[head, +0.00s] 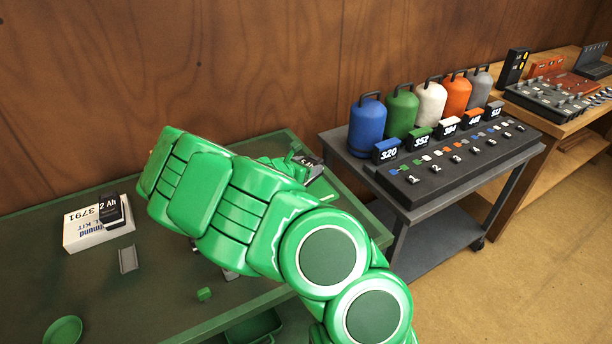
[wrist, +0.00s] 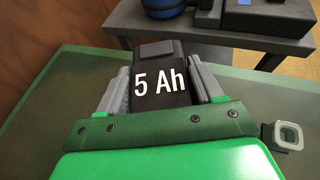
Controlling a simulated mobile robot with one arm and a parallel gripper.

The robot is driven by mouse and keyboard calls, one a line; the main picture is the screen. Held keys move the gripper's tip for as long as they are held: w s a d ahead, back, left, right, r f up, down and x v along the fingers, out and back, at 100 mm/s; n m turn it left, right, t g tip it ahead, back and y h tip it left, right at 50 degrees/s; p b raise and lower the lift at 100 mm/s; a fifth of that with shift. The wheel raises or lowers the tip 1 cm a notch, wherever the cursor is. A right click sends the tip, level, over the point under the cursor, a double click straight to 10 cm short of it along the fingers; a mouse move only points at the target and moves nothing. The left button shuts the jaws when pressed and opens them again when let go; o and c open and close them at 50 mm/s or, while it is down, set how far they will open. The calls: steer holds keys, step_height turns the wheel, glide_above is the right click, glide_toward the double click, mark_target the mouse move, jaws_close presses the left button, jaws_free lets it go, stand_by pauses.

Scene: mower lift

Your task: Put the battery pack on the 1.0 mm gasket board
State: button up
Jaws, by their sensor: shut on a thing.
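A black battery pack marked "5 Ah" (wrist: 160,78) fills the middle of the wrist view. My gripper (wrist: 162,90) is shut on it, with one grey finger on each side. In the head view my gripper (head: 297,164) is past my green arm at the table's far right, and only part of the pack (head: 310,162) shows. A second black pack marked "2 Ah" (head: 110,211) rests on a white box marked "3791" (head: 85,236) at the left. I cannot make out a board marked 1.0 mm; my arm hides much of the table.
The green table (head: 60,285) also bears a grey channel piece (head: 128,259), a small green block (head: 204,294) and a green dish (head: 63,331). A grey cart (head: 400,205) with coloured canisters and a numbered black rack (head: 460,160) stands to the right, beyond a gap.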

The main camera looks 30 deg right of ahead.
steer(key=shift+w+d+f, duration=0.25)
steer(key=shift+w+f, duration=0.35)
steer(key=shift+f, duration=0.15)
steer(key=shift+w+d+f, duration=0.2)
steer(key=shift+w+f, duration=0.35)
steer(key=shift+f, duration=1.7)
steer(key=shift+f, duration=0.1)
steer(key=o, duration=1.4)
steer(key=shift+s+a+r, duration=0.1)
steer(key=shift+a+r, duration=0.25)
steer(key=shift+a, duration=0.15)
steer(key=shift+v, duration=5.4)
steer(key=shift+s, duration=0.1)
